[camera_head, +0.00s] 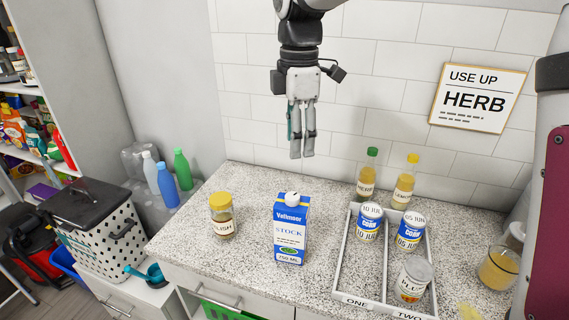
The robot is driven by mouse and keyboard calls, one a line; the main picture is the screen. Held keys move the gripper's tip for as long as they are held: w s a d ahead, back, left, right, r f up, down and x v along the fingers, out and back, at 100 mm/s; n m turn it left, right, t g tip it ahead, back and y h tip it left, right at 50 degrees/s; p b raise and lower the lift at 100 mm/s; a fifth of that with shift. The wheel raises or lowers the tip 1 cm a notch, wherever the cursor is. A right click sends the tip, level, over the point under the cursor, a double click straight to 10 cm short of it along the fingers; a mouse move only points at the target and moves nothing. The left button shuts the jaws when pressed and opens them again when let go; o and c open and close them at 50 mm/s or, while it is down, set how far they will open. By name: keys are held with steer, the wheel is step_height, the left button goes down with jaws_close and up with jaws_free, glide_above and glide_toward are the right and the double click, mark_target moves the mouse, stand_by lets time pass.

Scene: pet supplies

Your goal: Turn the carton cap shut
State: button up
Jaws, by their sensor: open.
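The blue and white carton (291,232), labelled Vollmoor Stock, stands upright on the speckled counter. Its small white cap (292,198) sits on the top; whether it is tight or loose is too small to tell. My gripper (302,155) hangs down in front of the tiled wall, above the counter and apart from the carton, up and a little right of the cap in the picture. Its fingers point down and it holds nothing.
A yellow-lidded jar (222,216) stands left of the carton. Two bottles (367,174) stand behind the cans. A glass (497,268) is at far right. Counter in front of the carton is clear.

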mark_target(292, 196)
steer(key=shift+n, duration=0.4)
steer(key=f, duration=0.4)
steer(key=f+p, duration=0.1)
steer(key=f, duration=0.4)
steer(key=f+p, duration=0.1)
steer(key=f, duration=0.4)
steer(key=shift+w+a, duration=0.25)
steer(key=shift+a, duration=0.1)
jaws_close()
